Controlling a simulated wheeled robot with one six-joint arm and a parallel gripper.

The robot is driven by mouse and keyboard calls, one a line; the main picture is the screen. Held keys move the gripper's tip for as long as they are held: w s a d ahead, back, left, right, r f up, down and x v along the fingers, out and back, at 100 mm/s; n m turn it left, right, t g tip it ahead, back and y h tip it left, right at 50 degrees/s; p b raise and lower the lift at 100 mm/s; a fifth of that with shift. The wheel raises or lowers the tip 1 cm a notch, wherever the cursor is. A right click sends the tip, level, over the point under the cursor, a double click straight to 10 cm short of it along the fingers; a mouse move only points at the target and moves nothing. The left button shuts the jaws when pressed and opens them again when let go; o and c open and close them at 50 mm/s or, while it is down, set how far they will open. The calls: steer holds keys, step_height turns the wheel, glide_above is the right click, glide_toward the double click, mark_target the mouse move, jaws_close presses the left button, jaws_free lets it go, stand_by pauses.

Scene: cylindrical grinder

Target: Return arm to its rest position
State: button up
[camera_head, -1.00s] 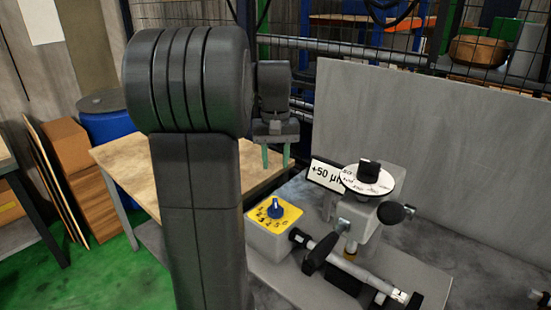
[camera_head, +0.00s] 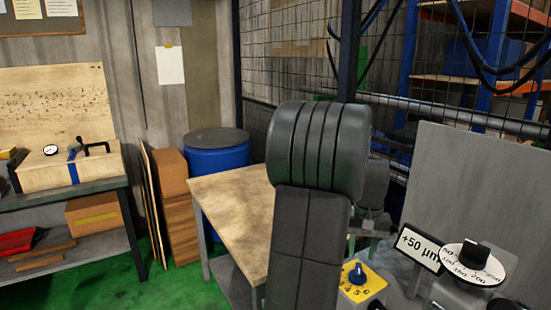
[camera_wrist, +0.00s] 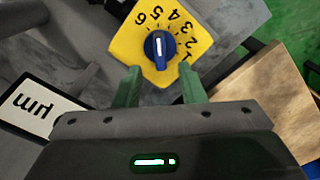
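My gripper (camera_wrist: 158,90) is open and empty in the wrist view, its two green fingers apart. Beyond the fingers is the yellow dial plate (camera_wrist: 128,45) with a blue knob (camera_wrist: 160,46) and numbers around it. The fingers do not appear to hold the knob. In the head view, my dark arm stands in the middle and hides most of my gripper. The yellow plate (camera_head: 372,282) and its blue knob (camera_head: 357,272) show just right of the arm.
The grinder's white dial (camera_head: 480,262) and the "+50 µm" sign (camera_head: 419,246) are at the lower right, before a grey panel (camera_head: 465,180). A wooden table (camera_head: 228,200) and a blue barrel (camera_head: 217,160) stand left of the arm.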

mark_target(359, 267)
step_height(359, 267, down, 6)
steer(key=shift+r, duration=0.25)
steer(key=shift+r, duration=0.1)
